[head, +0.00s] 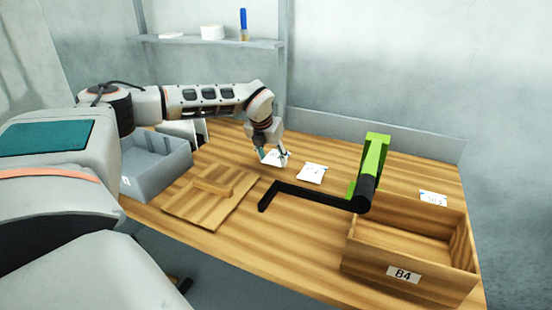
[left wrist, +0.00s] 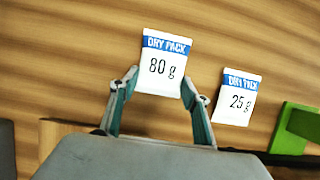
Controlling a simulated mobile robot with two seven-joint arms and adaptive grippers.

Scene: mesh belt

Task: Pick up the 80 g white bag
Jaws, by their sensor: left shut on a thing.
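The 80 g white bag (left wrist: 165,65) has a blue "DRY PACK" band and lies between the two fingertips of my left gripper (left wrist: 157,82). In the left wrist view the fingers touch its two sides near its lower end. In the head view the left gripper (head: 270,155) is low over the far part of the table, and the 80 g bag (head: 279,158) shows at its fingers. I cannot tell whether the bag is lifted off the wood. A second white bag marked 25 g (left wrist: 237,97) lies to its right, apart from the gripper; it also shows in the head view (head: 312,173).
A wooden box labelled B4 (head: 404,274) stands at the front right. A black bar with a green upright (head: 375,155) stands near it. A wooden board (head: 180,205) lies at the left, beside a grey bin (head: 170,165). Another white packet (head: 433,198) lies behind the box.

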